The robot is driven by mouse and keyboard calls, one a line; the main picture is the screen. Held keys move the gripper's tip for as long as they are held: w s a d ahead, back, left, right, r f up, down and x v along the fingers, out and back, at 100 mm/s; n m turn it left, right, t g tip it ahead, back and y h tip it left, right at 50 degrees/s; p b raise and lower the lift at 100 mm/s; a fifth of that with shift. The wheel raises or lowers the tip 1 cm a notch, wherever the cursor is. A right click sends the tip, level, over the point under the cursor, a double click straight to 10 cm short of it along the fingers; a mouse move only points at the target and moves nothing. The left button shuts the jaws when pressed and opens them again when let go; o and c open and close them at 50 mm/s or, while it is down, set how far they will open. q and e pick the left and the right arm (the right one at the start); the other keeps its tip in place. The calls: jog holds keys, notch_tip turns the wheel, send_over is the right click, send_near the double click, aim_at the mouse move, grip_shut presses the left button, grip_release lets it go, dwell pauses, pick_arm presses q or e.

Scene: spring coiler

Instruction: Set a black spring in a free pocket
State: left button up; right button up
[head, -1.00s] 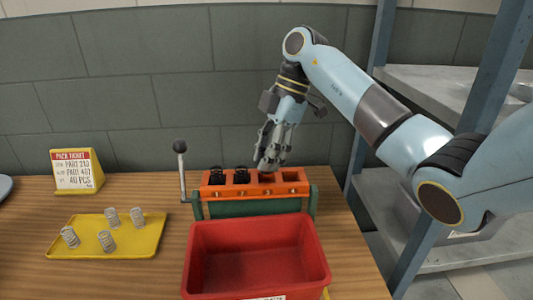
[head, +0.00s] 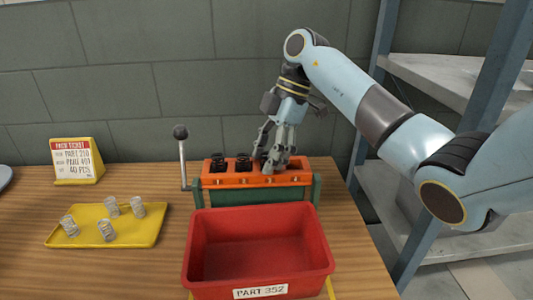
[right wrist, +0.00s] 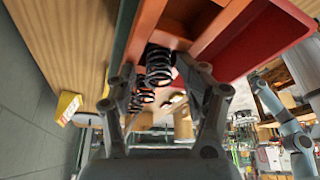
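The orange rack (head: 225,181) on a green stand has a row of pockets. Two black springs (head: 219,162) (head: 243,161) stand in its two left pockets. My right gripper (head: 269,163) is over the third pocket, pointing down. In the right wrist view its fingers (right wrist: 165,80) are spread, with a third black spring (right wrist: 158,66) between them and gaps visible at both sides. This spring seems to stand in the third pocket; its lower end is hard to see. The rightmost pocket (right wrist: 190,15) looks empty. My left gripper is not in view.
An empty red bin (head: 258,288) labelled PART 352 stands in front of the rack. A lever (head: 182,160) rises at the rack's left. A yellow tray (head: 140,238) holds several silver springs. A pack ticket stand (head: 77,162) is behind it. Metal shelving (head: 430,75) is at right.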

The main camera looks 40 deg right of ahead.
jog(key=shift+s+d, duration=0.1)
jog(key=shift+d, duration=0.05)
jog(key=v, duration=0.7)
jog(key=shift+d, duration=0.1)
jog(key=shift+r, duration=0.4)
notch_tip(320, 180, up, 9)
jog(key=p, duration=0.9)
jog(key=shift+f, duration=0.1)
